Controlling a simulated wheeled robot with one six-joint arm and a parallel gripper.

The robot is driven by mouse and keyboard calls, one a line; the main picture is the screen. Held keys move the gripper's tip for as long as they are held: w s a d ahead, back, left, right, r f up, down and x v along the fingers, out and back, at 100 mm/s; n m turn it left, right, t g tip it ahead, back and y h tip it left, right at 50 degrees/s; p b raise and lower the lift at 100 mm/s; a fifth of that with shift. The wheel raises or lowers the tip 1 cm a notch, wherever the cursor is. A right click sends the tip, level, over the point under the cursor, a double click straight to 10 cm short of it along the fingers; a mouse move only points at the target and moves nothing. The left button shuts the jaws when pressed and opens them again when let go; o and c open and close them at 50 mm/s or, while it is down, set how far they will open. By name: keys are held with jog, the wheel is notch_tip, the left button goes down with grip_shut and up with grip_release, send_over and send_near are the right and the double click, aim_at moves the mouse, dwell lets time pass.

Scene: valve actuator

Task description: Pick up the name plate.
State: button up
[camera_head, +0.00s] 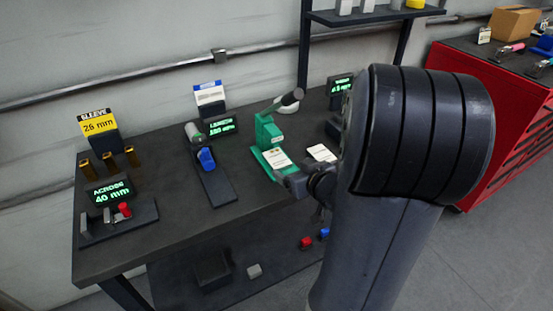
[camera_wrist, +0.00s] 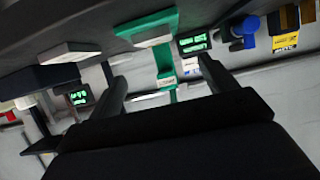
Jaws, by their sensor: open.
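Two small white plates are in view, and I cannot tell from the lettering which is the name plate. One white plate (camera_head: 277,157) with small dark print lies on the base of the green press (camera_head: 267,133). The other white plate (camera_head: 321,153) lies just right of it. In the wrist view, which looks upside down, the plate on the press (camera_wrist: 153,38) and the other plate (camera_wrist: 68,51) both show near the top. My gripper (camera_wrist: 163,82) is open and empty, with its fingers apart. In the head view it is at the bench's front edge, partly hidden by my arm.
On the dark bench (camera_head: 165,225) stand a blue-handled valve part (camera_head: 206,158), brass sleeves (camera_head: 110,163) and green-lit displays (camera_head: 110,192). Red and blue blocks lie on the lower shelf. A red cabinet (camera_head: 475,120) stands at right. Bare bench top lies left of the press.

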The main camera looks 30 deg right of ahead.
send_near(277, 158)
jog(key=w, duration=0.2)
jog(key=shift+w+a+f+b, duration=0.35)
jog(key=shift+a, duration=0.05)
jog(key=shift+d+f+x, duration=0.15)
jog(key=shift+x, duration=1.15)
jog(key=shift+d+f+x, duration=0.15)
jog(key=shift+d+x, duration=0.05)
jog(key=shift+x, duration=1.1)
jog(key=shift+s, duration=0.1)
jog(key=c, duration=1.1)
jog(key=shift+r, duration=0.15)
